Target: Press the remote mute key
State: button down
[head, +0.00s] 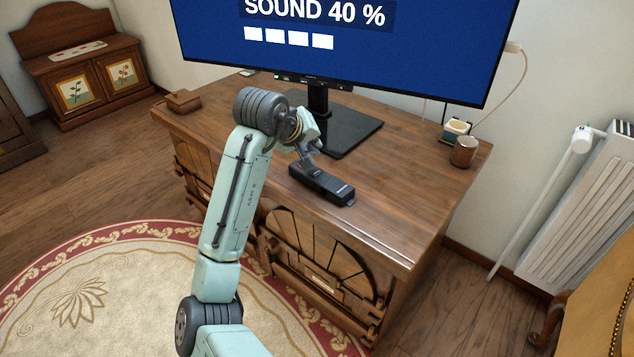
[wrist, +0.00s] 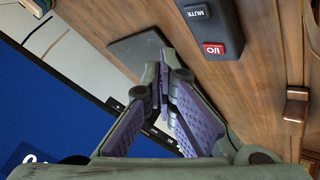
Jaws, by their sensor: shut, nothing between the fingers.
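The black remote (head: 322,186) lies on the wooden cabinet top, in front of the screen's stand. One end of it shows in the wrist view (wrist: 228,25), with a grey key marked MUTE (wrist: 196,12) and a red key marked I/O (wrist: 213,49). My gripper (head: 308,160) is by the remote's left end in the head view; whether it touches is unclear there. In the wrist view my gripper (wrist: 166,58) has its fingers together and empty, to the left of the remote's keys. The screen (head: 350,65) reads SOUND 40 % above several white bars.
The screen's black stand base (head: 355,137) is close behind the remote. A brown cup (head: 463,152) stands at the cabinet's right end, and a small wooden box (head: 183,100) at its left end. The cabinet top (head: 400,205) is bare to the right of the remote.

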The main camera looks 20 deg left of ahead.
aim_at(314, 172)
notch_tip(314, 172, down, 2)
jog(key=shift+f+b, duration=0.1)
jog(key=shift+b, duration=0.45)
jog(key=shift+f, duration=0.85)
jog(key=shift+f, duration=0.15)
jog(key=shift+f, duration=0.3)
jog(key=shift+f, duration=0.35)
dwell(0.7)
jog(key=shift+r, duration=0.1)
jog(key=shift+r+p, duration=0.7)
jog(key=shift+p, duration=0.15)
